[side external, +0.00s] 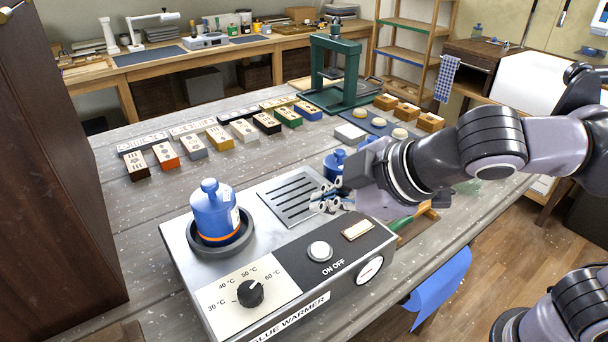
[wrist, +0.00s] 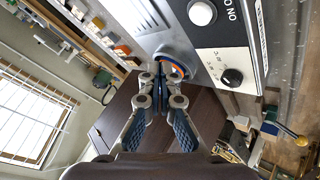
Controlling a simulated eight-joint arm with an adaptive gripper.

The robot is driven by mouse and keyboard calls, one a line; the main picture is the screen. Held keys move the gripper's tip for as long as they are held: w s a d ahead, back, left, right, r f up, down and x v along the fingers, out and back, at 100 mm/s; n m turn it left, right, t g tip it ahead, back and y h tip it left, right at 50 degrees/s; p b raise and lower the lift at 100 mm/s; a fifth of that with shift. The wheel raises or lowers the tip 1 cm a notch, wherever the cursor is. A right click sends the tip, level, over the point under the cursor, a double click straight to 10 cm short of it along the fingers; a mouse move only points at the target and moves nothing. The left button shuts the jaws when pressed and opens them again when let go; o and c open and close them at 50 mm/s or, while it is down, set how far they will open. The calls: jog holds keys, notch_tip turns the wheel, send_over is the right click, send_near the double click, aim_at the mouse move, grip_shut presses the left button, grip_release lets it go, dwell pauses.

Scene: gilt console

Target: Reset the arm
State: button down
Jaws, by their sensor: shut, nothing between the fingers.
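My gripper (side external: 326,203) hangs over the back right part of the grey glue warmer (side external: 180,240), above or beside its slotted vent; I cannot tell the exact height. Its fingers are together with nothing between them. In the wrist view my gripper (wrist: 158,78) shows its two fingers closed, with the blue pot (wrist: 183,62) beyond the tips. That blue pot (side external: 214,210) sits upright in the round well at the warmer's left, apart from the gripper. My arm reaches in from the right.
A second blue container (side external: 335,162) stands behind my gripper, partly hidden. Coloured blocks (side external: 220,138) line the table's back left. A green press (side external: 334,75) stands behind. A dark cabinet (side external: 50,160) rises at left. A blue cloth (side external: 440,287) hangs off the front edge.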

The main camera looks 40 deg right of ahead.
jog(key=d+f+m, duration=0.1)
jog(key=d, duration=0.2)
jog(key=w+d+f+m, duration=0.1)
jog(key=d+f+m, duration=0.1)
jog(key=d, duration=0.1)
jog(key=d+f+m+g+h, duration=0.1)
jog(key=d, duration=0.3)
jog(key=shift+w+f, duration=0.2)
jog(key=shift+f, duration=0.2)
jog(key=d+f+m, duration=0.2)
jog(key=d, duration=0.2)
jog(key=s+d+f+m, duration=0.1)
jog(key=d+f+m, duration=0.1)
jog(key=d+m, duration=0.1)
jog(key=s+d+f+m, duration=0.1)
jog(key=d+f+m, duration=0.1)
jog(key=d, duration=0.3)
jog(key=shift+s+f+g+h, duration=0.2)
jog(key=shift+s+g+h, duration=0.05)
jog(key=shift+g+h, duration=0.15)
